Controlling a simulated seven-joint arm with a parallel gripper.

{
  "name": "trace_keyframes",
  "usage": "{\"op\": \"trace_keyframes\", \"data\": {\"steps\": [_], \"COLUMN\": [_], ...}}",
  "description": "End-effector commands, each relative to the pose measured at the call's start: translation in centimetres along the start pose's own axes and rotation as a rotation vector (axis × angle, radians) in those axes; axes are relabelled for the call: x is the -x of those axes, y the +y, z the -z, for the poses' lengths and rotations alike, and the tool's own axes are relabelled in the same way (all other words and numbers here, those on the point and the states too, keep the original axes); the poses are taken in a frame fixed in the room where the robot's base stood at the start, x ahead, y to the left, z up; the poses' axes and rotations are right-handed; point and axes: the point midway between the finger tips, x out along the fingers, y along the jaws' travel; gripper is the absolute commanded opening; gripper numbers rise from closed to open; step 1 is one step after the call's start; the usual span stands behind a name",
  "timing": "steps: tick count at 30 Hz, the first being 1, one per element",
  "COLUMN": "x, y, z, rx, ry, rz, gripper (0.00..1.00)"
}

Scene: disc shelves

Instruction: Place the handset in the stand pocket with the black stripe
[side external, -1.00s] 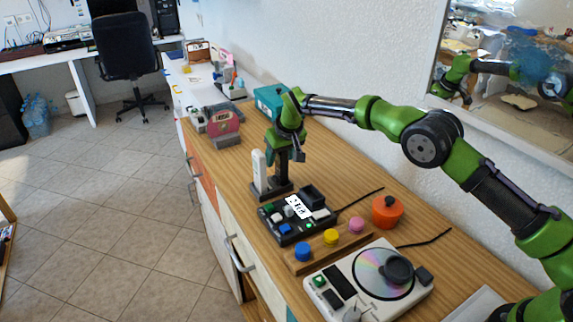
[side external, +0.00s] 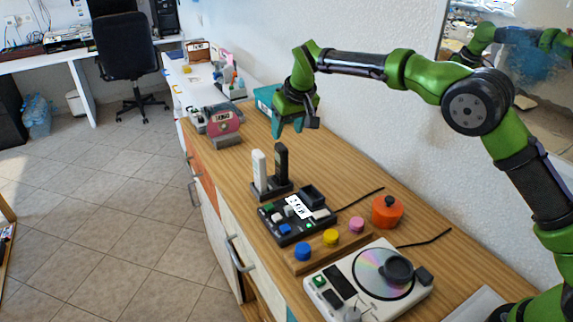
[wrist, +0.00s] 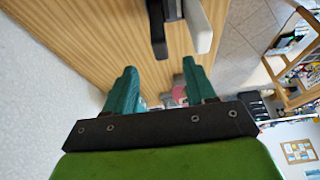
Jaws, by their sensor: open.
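A black handset (side external: 281,163) and a white handset (side external: 259,170) stand upright side by side in the dark stand (side external: 273,191). The black one is on the right, nearer the wall. The wrist view shows the black handset (wrist: 157,28) and the white handset (wrist: 197,26) at the top edge, beyond my fingers. My gripper (side external: 288,127) is open and empty, above and apart from the handsets; its teal fingers are spread in the wrist view (wrist: 160,70). I cannot make out a black stripe on either pocket.
In front of the stand are a button panel (side external: 296,218), a wooden strip with coloured knobs (side external: 311,259), an orange pot (side external: 387,213) and a disc player (side external: 340,269). A red device (side external: 222,121) and a teal box (side external: 266,97) stand behind. The wall borders the right.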

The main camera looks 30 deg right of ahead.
Motion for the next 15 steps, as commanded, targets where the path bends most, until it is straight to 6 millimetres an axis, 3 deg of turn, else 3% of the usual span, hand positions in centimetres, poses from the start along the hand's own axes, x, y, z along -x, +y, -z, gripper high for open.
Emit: {"op": "trace_keyframes", "data": {"steps": [5,8,11,15], "x": [3.1,6.9,11.2,16.4], "y": [1.2,2.8,4.7,6.8], "z": [-0.4,-1.5,-3.9,-8.6], "rx": [-0.029,-0.073,-0.124,-0.191], "ry": [0.011,0.025,0.044,0.074], "rz": [0.015,0.043,0.078,0.123], "gripper": [0.55,0.55,0.55,0.55]}}
